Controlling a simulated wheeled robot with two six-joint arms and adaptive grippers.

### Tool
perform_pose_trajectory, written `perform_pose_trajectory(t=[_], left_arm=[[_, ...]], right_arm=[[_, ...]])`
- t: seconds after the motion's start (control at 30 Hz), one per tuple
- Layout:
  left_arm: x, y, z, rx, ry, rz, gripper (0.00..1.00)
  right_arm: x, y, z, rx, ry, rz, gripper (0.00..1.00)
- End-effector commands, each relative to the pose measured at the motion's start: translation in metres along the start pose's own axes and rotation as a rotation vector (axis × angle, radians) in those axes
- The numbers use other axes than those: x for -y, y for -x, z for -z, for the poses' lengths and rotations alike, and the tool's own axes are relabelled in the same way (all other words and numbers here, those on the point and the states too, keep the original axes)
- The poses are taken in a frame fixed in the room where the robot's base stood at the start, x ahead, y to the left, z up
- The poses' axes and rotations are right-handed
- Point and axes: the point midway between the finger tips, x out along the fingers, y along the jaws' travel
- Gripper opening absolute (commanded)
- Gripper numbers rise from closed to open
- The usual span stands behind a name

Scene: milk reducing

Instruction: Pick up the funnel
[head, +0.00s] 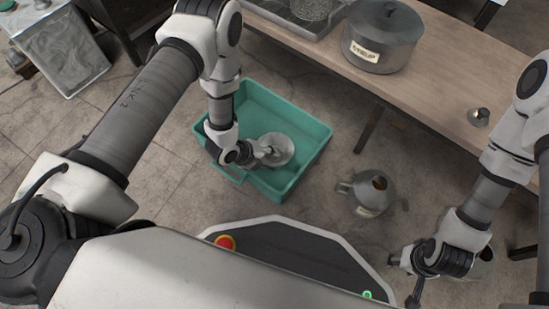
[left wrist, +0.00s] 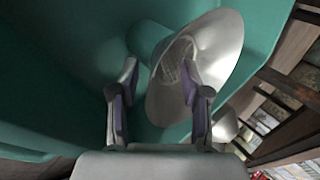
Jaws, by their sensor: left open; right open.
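The funnel (head: 281,149) is a shiny metal cone in the teal crate (head: 318,150). In the left wrist view the funnel (left wrist: 220,52) is tilted, its wide mouth showing a mesh inside. My left gripper (head: 262,151) reaches down into the crate beside the funnel. In the left wrist view its two fingers (left wrist: 160,78) are apart, the right one overlapping the funnel's mouth. I cannot tell whether they touch it. My right gripper (head: 404,277) is open, low at the right, away from the crate.
A metal jug (head: 366,194) stands on the tiled floor right of the crate. Another metal vessel (head: 484,263) is partly hidden behind my right arm. A wooden table (head: 440,75) holds a lidded pot (head: 383,42), a tray (head: 285,20) and a small metal piece (head: 479,117).

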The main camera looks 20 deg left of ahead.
Motion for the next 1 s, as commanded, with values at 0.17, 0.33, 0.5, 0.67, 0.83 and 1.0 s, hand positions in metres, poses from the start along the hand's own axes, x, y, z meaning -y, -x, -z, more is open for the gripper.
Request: perform_pose_trajectory(t=[0.17, 0.33, 0.5, 0.67, 0.83, 1.0], left_arm=[[0.001, -0.002, 0.000, 0.001, 0.001, 0.000, 0.47], [0.001, -0.002, 0.000, 0.001, 0.001, 0.000, 0.01], [0.001, -0.002, 0.000, 0.001, 0.001, -0.001, 0.00], [0.000, -0.003, 0.000, 0.000, 0.001, -0.002, 0.00], [0.001, -0.001, 0.000, 0.000, 0.001, -0.003, 0.00], [0.017, 0.021, 0.000, 0.000, 0.001, -0.002, 0.00]], right_arm=[[0.000, -0.001, 0.001, -0.002, 0.000, 0.000, 0.52], [0.000, -0.001, 0.001, -0.002, 0.001, 0.000, 0.52], [0.000, -0.001, 0.001, -0.002, 0.001, 0.000, 0.52], [0.000, -0.001, 0.001, -0.002, 0.001, 0.000, 0.52], [0.000, 0.001, 0.000, -0.001, 0.001, 0.000, 0.52], [0.000, 0.020, -0.001, 0.005, 0.000, 0.001, 0.52]])
